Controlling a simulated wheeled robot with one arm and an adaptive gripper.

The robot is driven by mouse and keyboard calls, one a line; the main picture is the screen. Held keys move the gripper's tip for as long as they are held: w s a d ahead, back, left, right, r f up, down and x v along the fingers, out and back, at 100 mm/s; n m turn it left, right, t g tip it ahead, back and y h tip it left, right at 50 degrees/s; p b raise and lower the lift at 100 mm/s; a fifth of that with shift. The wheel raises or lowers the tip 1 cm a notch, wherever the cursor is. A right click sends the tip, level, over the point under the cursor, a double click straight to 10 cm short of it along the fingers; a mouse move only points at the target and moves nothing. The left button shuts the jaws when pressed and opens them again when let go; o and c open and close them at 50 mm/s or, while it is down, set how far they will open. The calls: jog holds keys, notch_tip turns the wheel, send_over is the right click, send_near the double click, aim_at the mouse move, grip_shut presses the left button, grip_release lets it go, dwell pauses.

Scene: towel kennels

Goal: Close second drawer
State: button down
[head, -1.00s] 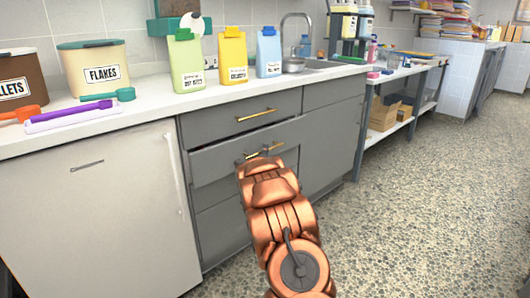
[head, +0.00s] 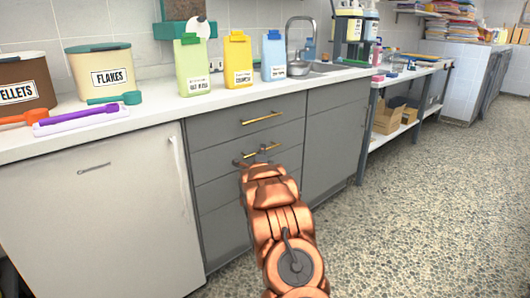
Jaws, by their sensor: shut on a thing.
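The second drawer (head: 215,163) is a grey front below the top drawer (head: 225,127) in the grey cabinet. Its face looks level with the fronts around it. Its gold bar handle (head: 271,147) shows partly beside the fingers. My copper-coloured arm reaches up from the lower middle, and my gripper (head: 254,156) is shut on the handle. The wrist hides part of the drawer's lower right and the fronts below.
A white front with a handle (head: 120,215) stands left of the drawers. The counter (head: 160,112) above carries tubs, scoops and three coloured containers (head: 238,62). A grey cabinet door (head: 332,140) is at right. The speckled floor (head: 410,220) is clear.

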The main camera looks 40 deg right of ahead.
jog(key=shift+w+a, duration=0.1)
jog(key=shift+w, duration=0.05)
jog(key=c, duration=1.2)
grip_release()
jog(key=v, duration=1.2)
